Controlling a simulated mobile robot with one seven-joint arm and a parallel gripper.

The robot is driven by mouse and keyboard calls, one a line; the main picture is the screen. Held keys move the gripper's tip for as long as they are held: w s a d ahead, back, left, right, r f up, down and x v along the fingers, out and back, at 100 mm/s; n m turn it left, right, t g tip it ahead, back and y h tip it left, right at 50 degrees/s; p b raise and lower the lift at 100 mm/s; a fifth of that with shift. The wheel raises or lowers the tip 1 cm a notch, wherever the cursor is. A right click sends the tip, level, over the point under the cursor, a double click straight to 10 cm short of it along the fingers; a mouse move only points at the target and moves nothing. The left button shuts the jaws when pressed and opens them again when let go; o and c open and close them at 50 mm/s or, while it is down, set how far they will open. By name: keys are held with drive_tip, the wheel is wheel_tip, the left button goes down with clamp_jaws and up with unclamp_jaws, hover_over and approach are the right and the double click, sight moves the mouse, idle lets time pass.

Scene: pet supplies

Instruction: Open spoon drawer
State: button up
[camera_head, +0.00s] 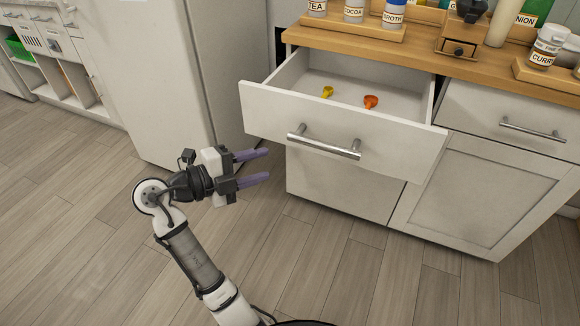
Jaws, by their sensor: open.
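The drawer (345,130) is white with a metal bar handle (323,142) and stands pulled out from the cabinet under the wooden counter. Inside it lie a small yellow item (327,91) and a small orange item (370,102); they may be spoons or scoops, too small to tell. My gripper (268,167) is open and empty. Its two purple fingers point right, to the left of the handle and apart from it, in front of the drawer's left side.
A closed drawer with a bar handle (532,130) is at the right, above a cabinet door (480,195). Labelled jars and a small wooden box (458,48) stand on the counter (420,50). A tall white fridge-like unit (180,75) is behind my gripper. The wood floor in front is clear.

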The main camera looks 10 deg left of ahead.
drive_tip(key=w+d+f+m+g+h+p, duration=0.1)
drive_tip(key=w+d, duration=0.1)
drive_tip(key=d, duration=0.4)
drive_tip(key=w+d+f+m+g+h+p, duration=0.1)
drive_tip(key=d+m, duration=0.1)
drive_tip(key=d, duration=0.4)
drive_tip(key=shift+w+f, duration=0.35)
drive_tip(key=shift+f, duration=0.05)
clamp_jaws()
idle(1.0)
unclamp_jaws()
drive_tip(key=shift+a, duration=0.15)
